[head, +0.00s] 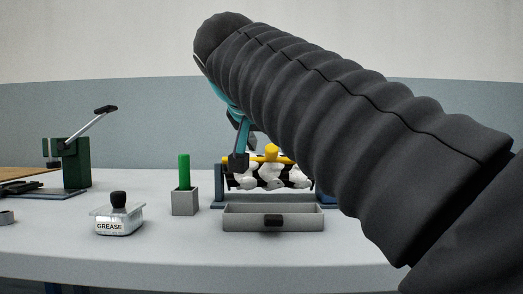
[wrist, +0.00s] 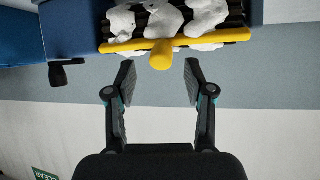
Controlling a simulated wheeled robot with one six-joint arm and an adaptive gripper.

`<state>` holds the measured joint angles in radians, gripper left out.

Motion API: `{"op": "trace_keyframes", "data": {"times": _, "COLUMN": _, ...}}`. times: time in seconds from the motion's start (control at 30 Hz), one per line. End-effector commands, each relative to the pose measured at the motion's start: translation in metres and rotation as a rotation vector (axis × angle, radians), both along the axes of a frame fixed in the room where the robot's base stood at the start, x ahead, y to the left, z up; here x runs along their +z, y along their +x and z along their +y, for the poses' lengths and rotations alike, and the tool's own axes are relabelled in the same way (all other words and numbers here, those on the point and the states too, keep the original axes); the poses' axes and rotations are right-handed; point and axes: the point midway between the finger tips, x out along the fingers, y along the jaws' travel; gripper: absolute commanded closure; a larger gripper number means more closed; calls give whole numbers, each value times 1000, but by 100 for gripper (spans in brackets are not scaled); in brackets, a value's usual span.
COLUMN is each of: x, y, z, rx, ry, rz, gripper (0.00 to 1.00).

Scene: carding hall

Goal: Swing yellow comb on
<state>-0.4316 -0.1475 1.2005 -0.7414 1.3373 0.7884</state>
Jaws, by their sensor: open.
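The yellow comb (wrist: 205,39) is a long bar with a stubby round handle (wrist: 160,54) at its middle. It lies along a dark roller (wrist: 236,12) with white fibre tufts (wrist: 162,20) on it. My gripper (wrist: 158,76) is open and empty in the wrist view. The handle's end sits at the mouth between the fingertips, with a gap on each side. In the head view the comb (head: 271,152) shows its yellow top above the tufts, and one dark finger of my gripper (head: 238,161) is beside it. My arm hides the roller's right part.
A grey drawer-like tray (head: 245,217) with a black knob stands in front of the roller frame. Left of it are a grey holder (head: 185,204) with a green stick, a grease jar (head: 119,221) and a green lever press (head: 76,162). The table's front is clear.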

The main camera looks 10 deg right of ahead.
Motion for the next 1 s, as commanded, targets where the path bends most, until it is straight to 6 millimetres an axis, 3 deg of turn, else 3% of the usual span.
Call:
{"op": "trace_keyframes", "data": {"times": 0.2, "x": 21, "y": -33, "z": 17, "rx": 5, "ry": 0, "rz": 1, "gripper": 47}}
{"op": "trace_keyframes", "data": {"times": 0.4, "x": 32, "y": -51, "z": 25, "rx": 2, "ry": -1, "rz": 3, "gripper": 47}}
{"op": "trace_keyframes", "data": {"times": 1.0, "x": 36, "y": -58, "z": 27, "rx": -1, "ry": -1, "rz": 4, "gripper": 47}}
